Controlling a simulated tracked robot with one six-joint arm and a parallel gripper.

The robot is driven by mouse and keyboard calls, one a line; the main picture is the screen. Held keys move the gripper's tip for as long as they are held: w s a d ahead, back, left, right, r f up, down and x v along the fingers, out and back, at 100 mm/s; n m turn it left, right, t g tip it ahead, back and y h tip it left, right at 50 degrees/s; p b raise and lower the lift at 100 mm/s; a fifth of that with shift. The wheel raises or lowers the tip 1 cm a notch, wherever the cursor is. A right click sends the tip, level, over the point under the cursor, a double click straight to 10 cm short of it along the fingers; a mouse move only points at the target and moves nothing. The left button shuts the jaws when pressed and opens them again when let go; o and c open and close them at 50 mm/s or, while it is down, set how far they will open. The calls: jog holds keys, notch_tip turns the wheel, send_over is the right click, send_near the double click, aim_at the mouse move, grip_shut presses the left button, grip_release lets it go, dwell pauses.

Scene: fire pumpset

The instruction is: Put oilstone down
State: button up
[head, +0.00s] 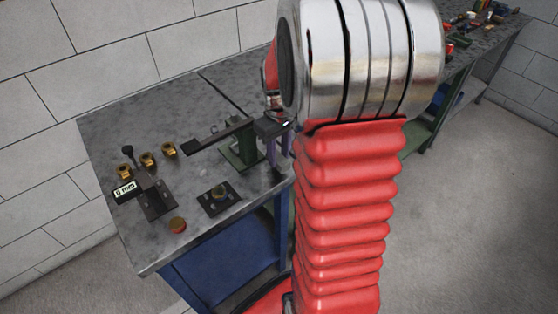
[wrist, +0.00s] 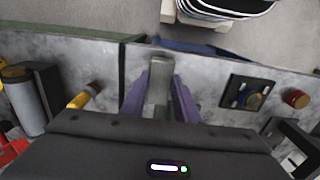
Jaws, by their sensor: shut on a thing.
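My gripper (wrist: 158,98) shows in the wrist view with two purple fingers closed on a grey bar, the oilstone (wrist: 160,76). The oilstone stands out between the fingertips, above or near the front edge of the grey worktop (wrist: 215,75). I cannot tell whether it touches the top. In the head view the gripper (head: 277,150) is at the right end of the near bench, partly behind my red arm sleeve. The oilstone cannot be made out there.
A green stand (head: 240,152) is beside my gripper. A yellow-handled item (wrist: 84,96) lies left in the wrist view.

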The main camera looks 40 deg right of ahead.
aim_at(278, 158)
jog(key=shift+f, duration=1.35)
jog(key=shift+f, duration=0.1)
jog(key=o, duration=0.9)
jog(key=shift+o, duration=0.2)
notch_tip(278, 158, up, 12)
jog(key=shift+a, duration=0.1)
